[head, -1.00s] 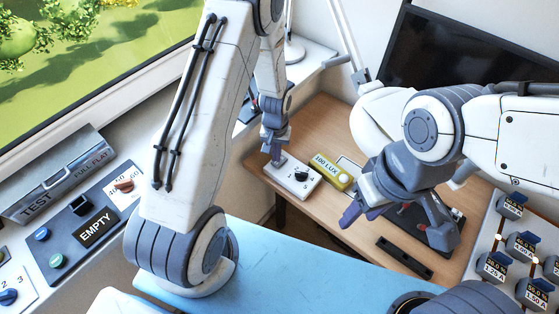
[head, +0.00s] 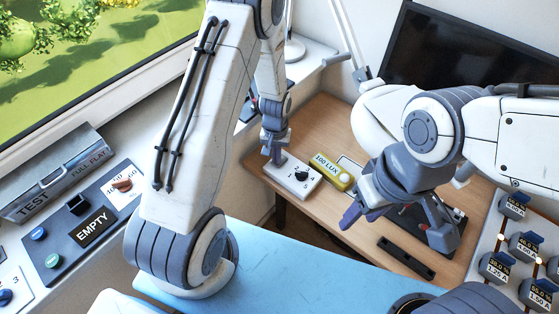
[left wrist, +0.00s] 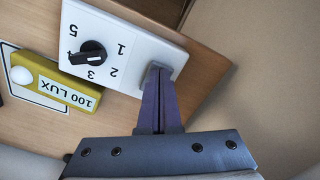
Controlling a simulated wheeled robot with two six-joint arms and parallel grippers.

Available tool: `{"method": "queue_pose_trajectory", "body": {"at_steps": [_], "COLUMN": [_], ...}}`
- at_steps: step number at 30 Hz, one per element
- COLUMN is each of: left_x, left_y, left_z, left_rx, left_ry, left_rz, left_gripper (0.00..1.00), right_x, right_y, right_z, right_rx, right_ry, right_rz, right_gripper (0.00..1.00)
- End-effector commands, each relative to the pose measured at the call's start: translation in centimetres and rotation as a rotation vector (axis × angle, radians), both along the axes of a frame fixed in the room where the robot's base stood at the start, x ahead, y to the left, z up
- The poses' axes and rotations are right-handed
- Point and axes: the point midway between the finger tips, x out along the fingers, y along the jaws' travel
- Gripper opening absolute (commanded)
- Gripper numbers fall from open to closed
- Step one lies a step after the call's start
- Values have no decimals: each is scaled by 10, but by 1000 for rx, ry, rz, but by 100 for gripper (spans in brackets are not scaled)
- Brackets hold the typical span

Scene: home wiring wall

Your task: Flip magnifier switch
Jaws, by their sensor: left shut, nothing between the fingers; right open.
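A white control plate (head: 297,184) with a black numbered dial lies on the wooden desk. It also shows in the left wrist view (left wrist: 118,52), with the dial (left wrist: 92,53) on it. My left gripper (head: 275,160) points down at the plate's left end. In the left wrist view its shut fingers (left wrist: 158,85) reach a small grey part at the plate's end, perhaps the switch. The fingertips hide most of that part, so its position and any contact cannot be told. My right gripper (head: 398,222) is open and empty over the desk's right side.
A yellow "100 LUX" meter (head: 333,174) lies beside the plate. A dark monitor (head: 455,70) stands behind the desk (head: 345,130). A blue surface (head: 290,265) lies in front.

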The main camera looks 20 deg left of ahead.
Motion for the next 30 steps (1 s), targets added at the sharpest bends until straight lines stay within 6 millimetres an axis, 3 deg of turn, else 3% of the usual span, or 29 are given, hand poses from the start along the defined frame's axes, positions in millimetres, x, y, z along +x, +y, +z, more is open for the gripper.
{"method": "queue_pose_trajectory", "body": {"at_steps": [13,30], "left_x": [1,0], "left_y": [0,0], "left_z": [-1,44], "left_rx": [0,0], "left_ry": [-2,-1], "left_rz": [0,0], "left_gripper": [0,0], "right_x": [0,0], "right_y": [0,0], "right_z": [-1,36], "right_rx": [0,0], "right_ry": [0,0], "right_rz": [0,0], "right_gripper": [50,50]}}
